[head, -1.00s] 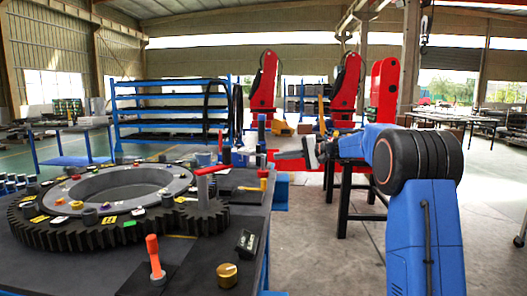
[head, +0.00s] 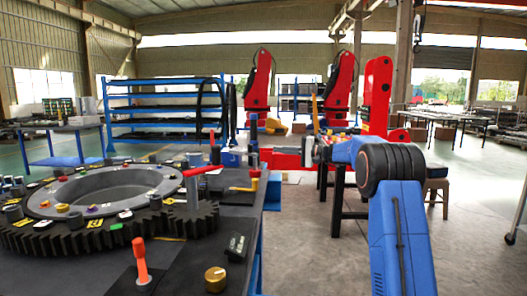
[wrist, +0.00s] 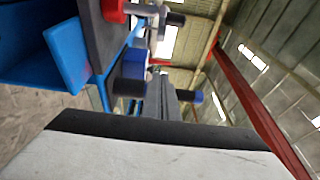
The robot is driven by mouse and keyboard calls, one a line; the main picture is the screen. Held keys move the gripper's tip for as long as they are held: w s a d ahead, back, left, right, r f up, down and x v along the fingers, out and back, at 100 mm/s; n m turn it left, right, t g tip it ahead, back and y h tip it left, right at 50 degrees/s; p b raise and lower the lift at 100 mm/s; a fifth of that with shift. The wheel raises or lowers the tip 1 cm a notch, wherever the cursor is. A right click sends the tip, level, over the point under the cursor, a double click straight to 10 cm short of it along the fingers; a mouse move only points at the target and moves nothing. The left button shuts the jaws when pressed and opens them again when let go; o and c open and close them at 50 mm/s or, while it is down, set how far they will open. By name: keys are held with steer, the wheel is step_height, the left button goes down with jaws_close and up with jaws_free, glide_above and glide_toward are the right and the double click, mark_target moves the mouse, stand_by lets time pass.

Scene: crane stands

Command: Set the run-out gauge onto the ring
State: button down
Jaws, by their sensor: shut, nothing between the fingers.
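The grey ring (head: 105,186) lies flat on a large dark toothed gear (head: 115,233) on the workbench at the left of the head view. Small coloured blocks and tags sit around it. My gripper (head: 309,151) is shut and empty, beyond the bench's right side and well away from the ring.
A black-legged table (head: 337,195) stands beyond my arm.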

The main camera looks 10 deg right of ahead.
steer(key=w+a, duration=0.2)
steer(key=a, duration=0.9)
steer(key=shift+w, duration=0.35)
